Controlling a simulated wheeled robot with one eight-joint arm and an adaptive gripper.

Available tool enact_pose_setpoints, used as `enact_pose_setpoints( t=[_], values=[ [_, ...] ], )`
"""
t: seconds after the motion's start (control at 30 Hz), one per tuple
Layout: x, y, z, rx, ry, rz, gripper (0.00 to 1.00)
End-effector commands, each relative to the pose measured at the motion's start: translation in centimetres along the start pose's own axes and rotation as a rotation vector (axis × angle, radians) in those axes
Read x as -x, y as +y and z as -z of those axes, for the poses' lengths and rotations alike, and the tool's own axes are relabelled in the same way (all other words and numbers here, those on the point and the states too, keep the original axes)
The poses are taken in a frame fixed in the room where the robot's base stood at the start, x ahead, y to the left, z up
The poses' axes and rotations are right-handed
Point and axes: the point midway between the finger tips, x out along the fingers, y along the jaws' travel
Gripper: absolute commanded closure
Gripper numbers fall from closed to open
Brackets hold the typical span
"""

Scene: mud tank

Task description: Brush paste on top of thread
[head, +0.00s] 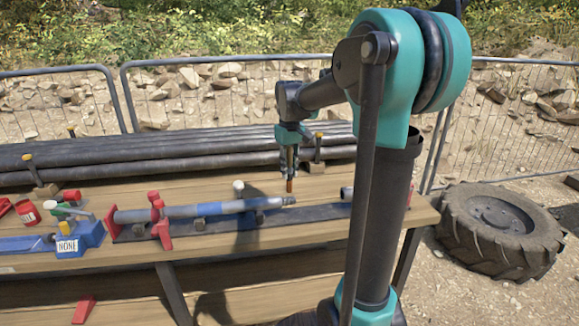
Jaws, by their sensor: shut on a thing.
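My gripper (289,157) is shut on a small brush (290,184) that points straight down, with a brown-orange tip. A long grey and blue pipe (225,208) lies across the wooden bench, with its narrower end, where the thread seems to be, at the right (288,200). In the picture the brush tip is just above this end; I cannot tell whether it touches. The thread's detail is too small to make out. A red can with a pale label (27,213) stands at the left; I cannot tell whether it holds the paste.
The pipe rests on a dark rail (130,233) with red clamps (160,220). A blue block labelled "NONE" (80,238) stands to the left. Several dark pipes (130,152) lie behind the work area. A metal fence (230,95) runs behind; a tyre (497,230) lies to the right.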

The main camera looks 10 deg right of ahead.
Motion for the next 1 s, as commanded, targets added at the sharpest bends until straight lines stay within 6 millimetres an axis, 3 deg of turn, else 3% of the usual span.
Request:
enact_pose_setpoints(
  t=[1.0],
  values=[
    [-0.85,0.01,0.02,0.0,0.0,0.0,1.0]
  ],
)
